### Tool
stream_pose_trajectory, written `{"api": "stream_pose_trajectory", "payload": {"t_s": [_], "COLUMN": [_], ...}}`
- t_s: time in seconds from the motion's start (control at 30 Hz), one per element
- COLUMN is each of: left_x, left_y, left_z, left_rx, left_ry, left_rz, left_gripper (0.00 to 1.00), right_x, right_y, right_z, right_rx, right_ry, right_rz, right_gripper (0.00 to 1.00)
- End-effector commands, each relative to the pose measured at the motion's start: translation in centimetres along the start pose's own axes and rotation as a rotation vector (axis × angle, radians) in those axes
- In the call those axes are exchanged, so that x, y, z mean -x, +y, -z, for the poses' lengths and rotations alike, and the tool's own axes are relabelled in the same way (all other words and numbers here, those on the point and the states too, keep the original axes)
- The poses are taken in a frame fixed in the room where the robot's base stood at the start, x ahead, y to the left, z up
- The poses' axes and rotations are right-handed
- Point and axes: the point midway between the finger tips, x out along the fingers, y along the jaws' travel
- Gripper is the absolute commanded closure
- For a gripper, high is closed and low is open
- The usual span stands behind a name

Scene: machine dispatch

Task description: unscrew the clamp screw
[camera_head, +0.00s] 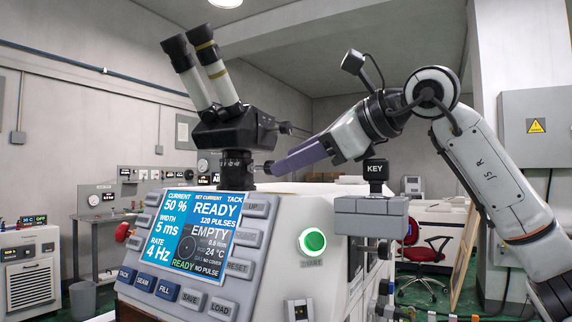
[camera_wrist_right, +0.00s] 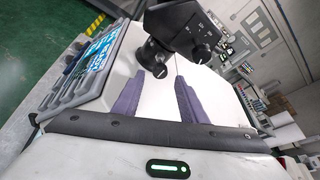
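A black microscope (camera_head: 235,132) with two white eyepiece tubes stands on the white machine; its dark body also shows in the wrist view (camera_wrist_right: 183,22). Below its head is a dark ribbed column (camera_head: 235,166) with a small knob at its right side. In the wrist view two dark round knobs, one on the left (camera_wrist_right: 155,68) and one on the right (camera_wrist_right: 201,54), stick out toward me; I cannot tell for sure which is the clamp screw. My right gripper (camera_head: 276,168) points at the column's side. Its purple fingers (camera_wrist_right: 158,82) are apart, with the left knob just beyond the gap. My left gripper is not in view.
The machine's front has a lit screen (camera_head: 200,230), several buttons and a green button (camera_head: 312,241). A block labelled KEY (camera_head: 376,173) stands on a grey ledge under my right arm. A red chair (camera_head: 424,262) is behind at the right.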

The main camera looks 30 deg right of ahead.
Motion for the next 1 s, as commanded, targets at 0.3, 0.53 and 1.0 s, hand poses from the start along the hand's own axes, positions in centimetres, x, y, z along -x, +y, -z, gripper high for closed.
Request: {"api": "stream_pose_trajectory", "payload": {"t_s": [0.3, 0.53, 1.0], "left_x": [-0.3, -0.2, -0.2], "left_y": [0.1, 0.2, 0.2], "left_z": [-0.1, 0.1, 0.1], "left_rx": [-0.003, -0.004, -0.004], "left_ry": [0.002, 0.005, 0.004], "left_rz": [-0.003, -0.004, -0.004], "left_gripper": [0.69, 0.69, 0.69], "right_x": [6.1, 7.6, 7.6], "right_y": [-0.1, 0.0, 0.0], "right_z": [0.0, 0.0, 0.0], "right_rx": [-0.001, 0.0, 0.0], "right_ry": [-0.002, 0.001, 0.001], "right_rz": [0.003, 0.0, 0.0], "right_gripper": [0.61, 0.61, 0.61]}}
